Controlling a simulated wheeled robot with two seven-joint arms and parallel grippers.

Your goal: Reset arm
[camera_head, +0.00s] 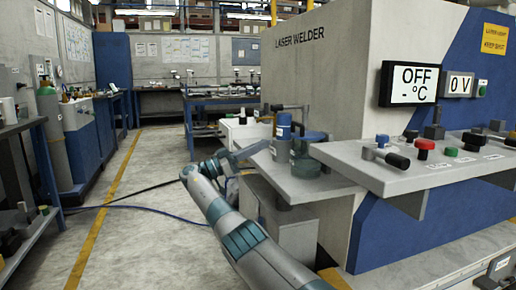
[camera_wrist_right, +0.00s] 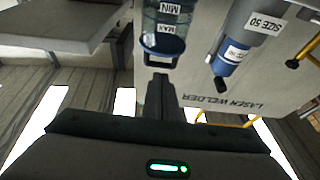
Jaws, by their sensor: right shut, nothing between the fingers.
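My right arm comes in from the bottom middle of the head view, and its gripper (camera_head: 258,149) points at the side shelf of the laser welder. In the right wrist view the fingers of the right gripper (camera_wrist_right: 160,88) are together, with nothing between them. A clear container with a blue rim and MIN and MAX labels (camera_wrist_right: 165,22) is just beyond the fingertips, apparently apart from them. It also stands on the shelf in the head view (camera_head: 306,160). A blue-capped cylinder labelled SIZE 50 (camera_wrist_right: 236,48) is beside it; it also shows in the head view (camera_head: 284,126). My left gripper is not in view.
The grey side shelf (camera_head: 335,190) juts out close to my right gripper. The laser welder body (camera_head: 340,60) and its control panel (camera_head: 385,176) with knobs fill the right. A workbench (camera_head: 20,130) lines the left. The floor (camera_head: 150,220) between is open, with cables across it.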

